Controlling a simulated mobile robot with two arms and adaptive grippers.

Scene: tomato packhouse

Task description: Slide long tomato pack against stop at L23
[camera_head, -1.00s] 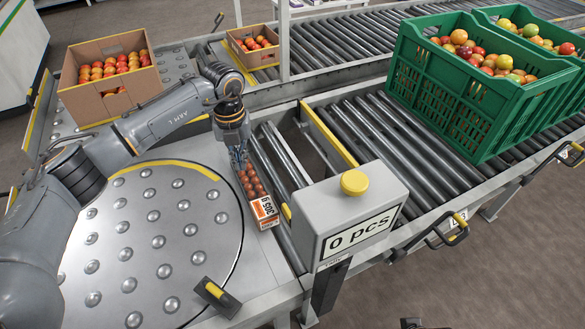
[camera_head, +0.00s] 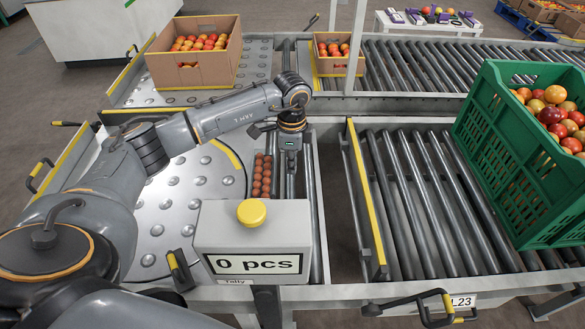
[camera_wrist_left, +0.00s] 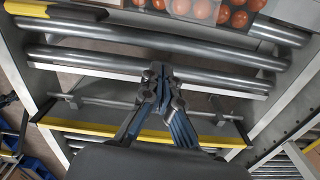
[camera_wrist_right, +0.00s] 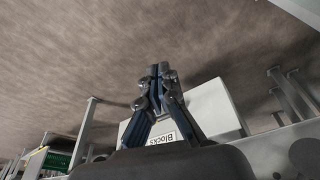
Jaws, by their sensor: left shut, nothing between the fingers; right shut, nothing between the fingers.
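The long tomato pack (camera_head: 262,176), a narrow row of small red tomatoes, lies between the round ball plate and the short rollers; its near end is hidden behind the tally box. In the left wrist view the pack (camera_wrist_left: 205,11) shows at the top edge, clear-sided, across the rollers from the fingers. My left gripper (camera_head: 291,160) points down over the rollers just right of the pack. Its fingers (camera_wrist_left: 158,80) are shut and empty, apart from the pack. The L23 label (camera_head: 463,302) is on the right conveyor's front edge. My right gripper (camera_wrist_right: 155,76) is shut and empty, away from the pack.
The grey tally box (camera_head: 220,238) reading "0 pcs" stands in front of the pack. A yellow-edged bar (camera_head: 368,205) borders the right conveyor's rollers. A green crate (camera_head: 515,165) of tomatoes stands on that conveyor. Cardboard boxes (camera_head: 192,72) stand behind my left arm.

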